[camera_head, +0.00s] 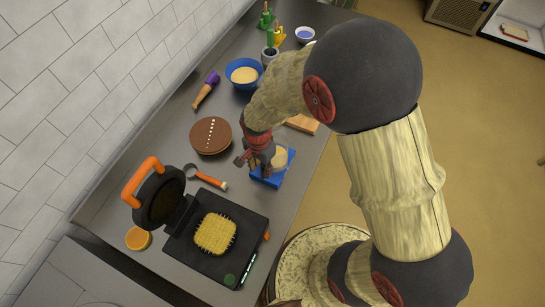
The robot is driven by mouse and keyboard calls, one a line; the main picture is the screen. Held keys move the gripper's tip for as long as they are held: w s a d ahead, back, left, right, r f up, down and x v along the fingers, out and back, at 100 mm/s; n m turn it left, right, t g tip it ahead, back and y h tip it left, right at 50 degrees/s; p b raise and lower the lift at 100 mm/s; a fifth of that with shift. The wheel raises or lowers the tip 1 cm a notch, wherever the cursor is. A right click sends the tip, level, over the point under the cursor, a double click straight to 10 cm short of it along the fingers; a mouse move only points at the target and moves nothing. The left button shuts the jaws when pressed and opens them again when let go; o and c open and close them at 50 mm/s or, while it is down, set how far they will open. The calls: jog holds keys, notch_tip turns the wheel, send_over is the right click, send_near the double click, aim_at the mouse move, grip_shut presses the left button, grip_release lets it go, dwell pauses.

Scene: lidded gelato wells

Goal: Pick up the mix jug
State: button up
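A clear container with tan contents (281,156), which looks like the mix jug, stands on a small blue tray (288,179) near the counter's right edge. My gripper (257,168) is low over the tray, at the left side of the container, and hides part of it. The gripper's fingers are small and dark, and I cannot tell whether they are apart or closed, or whether they touch the container.
An open waffle maker (188,249) with a yellow waffle (215,234) stands at the front. A brown round lid (210,136), an orange-handled tool (212,181), a purple-tipped tool (205,91) and a blue bowl (231,80) lie left and behind. A wooden block (302,124) is behind the tray.

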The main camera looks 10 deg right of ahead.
jog(key=f, duration=0.3)
jog(key=shift+d+f, duration=0.15)
jog(key=shift+d, duration=0.1)
jog(key=shift+c, duration=1.2)
grip_shut()
